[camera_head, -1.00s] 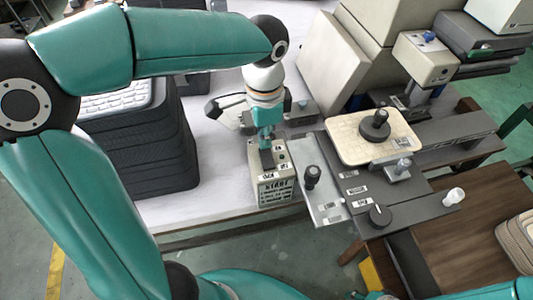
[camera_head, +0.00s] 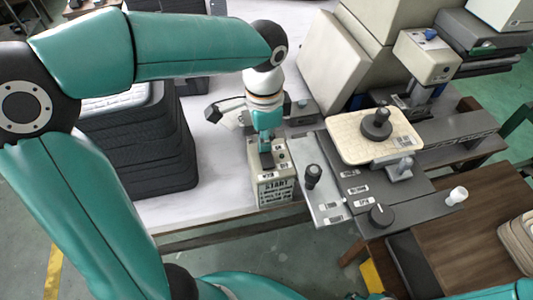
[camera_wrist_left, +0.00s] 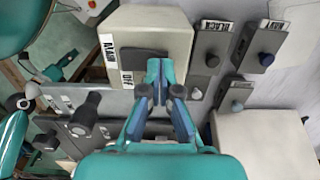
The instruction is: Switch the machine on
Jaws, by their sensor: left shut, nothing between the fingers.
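The beige switch box (camera_head: 274,189) stands at the table's front edge, with a START label on its front. In the left wrist view the box (camera_wrist_left: 178,28) has a dark rocker switch (camera_wrist_left: 140,60) on top, with labels beside it, one reading OFF. My left gripper (camera_head: 266,160) points down over the box top. In the left wrist view its shut, empty fingertips (camera_wrist_left: 160,68) are at the rocker's right part. I cannot tell whether they touch it, and the fingers hide part of it. My right gripper is not in view.
A panel with a black lever knob (camera_head: 313,174), a dial (camera_head: 380,215) and a beige plate (camera_head: 352,140) stands close on the right. A stack of black trays (camera_head: 150,150) stands left. Small boxes with knobs (camera_wrist_left: 267,59) sit beside the switch box in the wrist view.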

